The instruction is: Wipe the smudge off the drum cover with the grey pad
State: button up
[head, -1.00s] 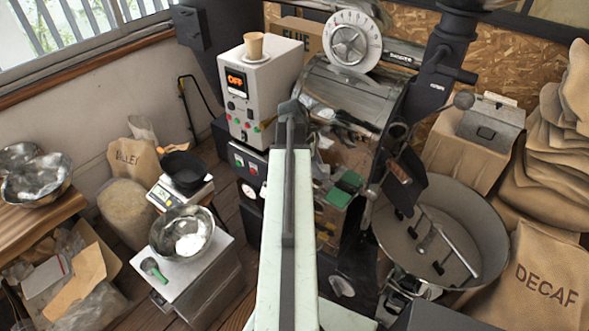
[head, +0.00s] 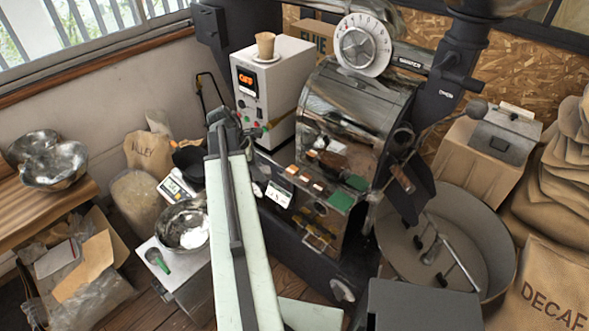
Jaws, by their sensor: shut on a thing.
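The drum cover (head: 365,97) is the curved, shiny metal shell of the roaster, right of centre in the head view. Dark and brown patches show on its lower front, but I cannot tell a smudge from reflections. My arm rises from the bottom and ends left of the roaster, in front of the white control box. My gripper is hidden behind the end of the arm. The grey pad is not visible, so I cannot see what the jaws hold. The arm's end appears to the left of the drum cover, apart from it in the picture.
The control box (head: 283,78) carries a paper cup (head: 265,45). A round cooling tray (head: 500,275) with stirring arms stands at the right. A metal bowl (head: 172,232) and a scale (head: 174,188) are at the left. A handle and chute stick out at the roaster's right.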

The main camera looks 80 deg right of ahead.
jog(key=s+d+f+m+g+h+b, duration=0.2)
jog(key=s+d+f+b, duration=0.2)
jog(key=s+f+b, duration=0.45)
jog(key=m+g+h+b, duration=0.3)
jog(key=g+h+b, duration=0.7)
jog(key=b, duration=1.5)
send_near(318, 151)
jog(key=a+r+t+h, duration=0.1)
jog(key=a+r, duration=0.1)
jog(key=a, duration=0.1)
jog(key=shift+s+d, duration=0.9)
jog(key=shift+d, duration=0.3)
jog(key=shift+s+d, duration=0.9)
jog(key=shift+d, duration=0.3)
jog(key=shift+s+d, duration=0.5)
jog(key=shift+d, duration=0.4)
